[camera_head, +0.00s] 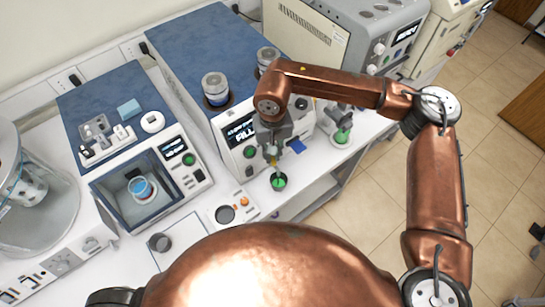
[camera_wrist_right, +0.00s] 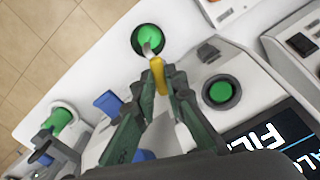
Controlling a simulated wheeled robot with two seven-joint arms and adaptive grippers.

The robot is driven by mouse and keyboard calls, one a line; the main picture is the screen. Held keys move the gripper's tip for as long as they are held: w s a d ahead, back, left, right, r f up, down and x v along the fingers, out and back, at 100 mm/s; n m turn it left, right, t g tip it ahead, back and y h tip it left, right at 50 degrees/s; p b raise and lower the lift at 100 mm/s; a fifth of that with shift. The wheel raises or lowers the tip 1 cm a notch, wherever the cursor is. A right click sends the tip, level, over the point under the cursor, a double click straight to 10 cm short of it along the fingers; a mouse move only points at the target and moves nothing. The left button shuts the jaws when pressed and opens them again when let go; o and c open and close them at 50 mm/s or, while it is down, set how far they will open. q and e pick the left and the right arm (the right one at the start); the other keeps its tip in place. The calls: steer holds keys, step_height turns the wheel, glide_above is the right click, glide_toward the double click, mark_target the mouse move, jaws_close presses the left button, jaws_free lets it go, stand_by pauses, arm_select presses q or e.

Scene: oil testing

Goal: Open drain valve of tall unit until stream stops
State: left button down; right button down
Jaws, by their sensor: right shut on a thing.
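The tall unit (camera_head: 190,45) has a blue top and a lit display on its front. My right gripper (camera_head: 272,152) is at its front face, above a small dark cup with green inside (camera_head: 279,182). In the right wrist view my right gripper (camera_wrist_right: 160,85) is shut on the yellow handle of the drain valve (camera_wrist_right: 157,70). The metal spout (camera_wrist_right: 149,46) points at the green-filled cup (camera_wrist_right: 150,37). I cannot make out a separate stream. A round green button (camera_wrist_right: 221,91) is beside the gripper. My left gripper is out of view.
A second valve with a green-filled container (camera_head: 342,135) stands to the right; its container also shows in the right wrist view (camera_wrist_right: 60,118). A lower blue-topped unit (camera_head: 80,105) is on the left. The white bench edge is close in front, with tiled floor beyond.

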mark_target(272, 157)
steer(key=n+b, duration=0.2)
steer(key=n, duration=0.1)
steer(key=shift+f+b, duration=0.15)
steer(key=shift+b, duration=0.2)
steer(key=shift+n+b, duration=0.55)
steer(key=shift+n, duration=0.15)
steer(key=shift+r, duration=0.2)
steer(key=c, duration=2)
jaws_free()
steer(key=shift+o, duration=0.2)
step_height(272, 157, up, 12)
